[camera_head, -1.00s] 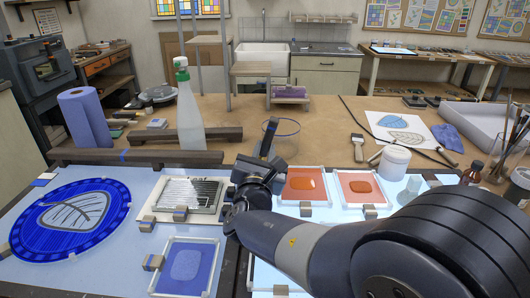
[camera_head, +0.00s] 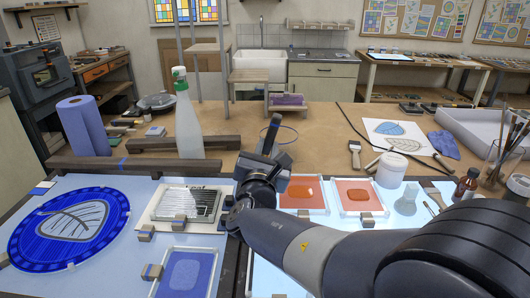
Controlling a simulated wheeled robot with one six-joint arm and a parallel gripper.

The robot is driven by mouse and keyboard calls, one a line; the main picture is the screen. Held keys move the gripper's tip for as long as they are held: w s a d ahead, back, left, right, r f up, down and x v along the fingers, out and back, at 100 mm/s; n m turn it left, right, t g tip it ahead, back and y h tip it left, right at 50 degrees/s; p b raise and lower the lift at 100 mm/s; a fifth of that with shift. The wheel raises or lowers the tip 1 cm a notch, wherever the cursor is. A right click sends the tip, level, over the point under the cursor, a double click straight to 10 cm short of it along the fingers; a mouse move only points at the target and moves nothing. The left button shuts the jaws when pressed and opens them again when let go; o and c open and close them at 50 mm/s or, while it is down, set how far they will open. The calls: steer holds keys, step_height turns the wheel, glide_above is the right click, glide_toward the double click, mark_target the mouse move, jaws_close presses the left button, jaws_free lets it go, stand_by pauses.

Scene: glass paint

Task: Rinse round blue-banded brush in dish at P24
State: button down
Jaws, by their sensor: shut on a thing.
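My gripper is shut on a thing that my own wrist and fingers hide. No blue band shows there, so I cannot make out the brush itself. No P24 label can be read.
A spray bottle (camera_head: 188,125) and dark wooden bars (camera_head: 180,143) stand left of my gripper. Orange glass panes (camera_head: 303,193) lie just right of my wrist. A flat brush (camera_head: 355,154), white jar (camera_head: 391,170) and brown bottle (camera_head: 466,186) are farther right.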

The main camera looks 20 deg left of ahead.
mark_target(277, 118)
steer(key=shift+r+p, duration=1.35)
steer(key=shift+r, duration=1.05)
